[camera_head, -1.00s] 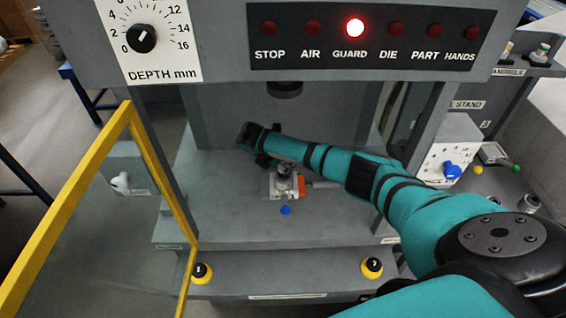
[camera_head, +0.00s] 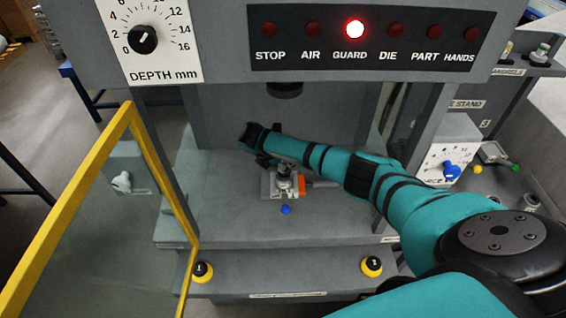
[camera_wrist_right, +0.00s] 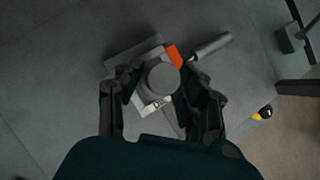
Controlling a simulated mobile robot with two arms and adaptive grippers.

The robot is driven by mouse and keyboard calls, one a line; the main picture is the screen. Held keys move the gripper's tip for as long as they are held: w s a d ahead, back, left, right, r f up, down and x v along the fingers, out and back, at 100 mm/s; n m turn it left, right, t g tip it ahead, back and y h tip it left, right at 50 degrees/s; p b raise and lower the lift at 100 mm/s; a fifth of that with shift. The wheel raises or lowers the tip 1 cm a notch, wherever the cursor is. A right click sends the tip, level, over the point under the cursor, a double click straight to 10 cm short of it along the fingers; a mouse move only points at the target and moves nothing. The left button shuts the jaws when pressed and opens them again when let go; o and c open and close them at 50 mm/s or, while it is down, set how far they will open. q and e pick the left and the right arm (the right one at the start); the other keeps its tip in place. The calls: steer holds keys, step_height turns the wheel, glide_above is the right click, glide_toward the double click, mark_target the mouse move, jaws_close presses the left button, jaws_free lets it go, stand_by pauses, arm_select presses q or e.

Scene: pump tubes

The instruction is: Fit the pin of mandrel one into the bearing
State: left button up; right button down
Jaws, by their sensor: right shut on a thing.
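My right gripper (camera_wrist_right: 160,110) is shut on a grey round-topped piece, which I take to be mandrel one (camera_wrist_right: 162,79). In the head view the mandrel (camera_head: 284,168) stands above a small metal fixture (camera_head: 268,188) on the press bed, with the gripper (camera_head: 268,160) at its upper left. The pin end and the bearing are hidden under the mandrel and gripper, so I cannot tell whether they touch. My left gripper is in neither view.
The guard lamp (camera_head: 355,28) is lit red. The yellow-framed guard (camera_head: 70,195) stands open at the left. A press ram (camera_head: 285,89) hangs above the bed. Two black-and-yellow buttons (camera_head: 202,270) (camera_head: 371,267) sit in front. The bed left of the fixture is clear.

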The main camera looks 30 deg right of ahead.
steer(key=shift+f+b, duration=0.65)
steer(key=shift+f, duration=0.3)
steer(key=c, duration=0.7)
jaws_free()
steer(key=v, duration=1.2)
steer(key=shift+s+f, duration=0.15)
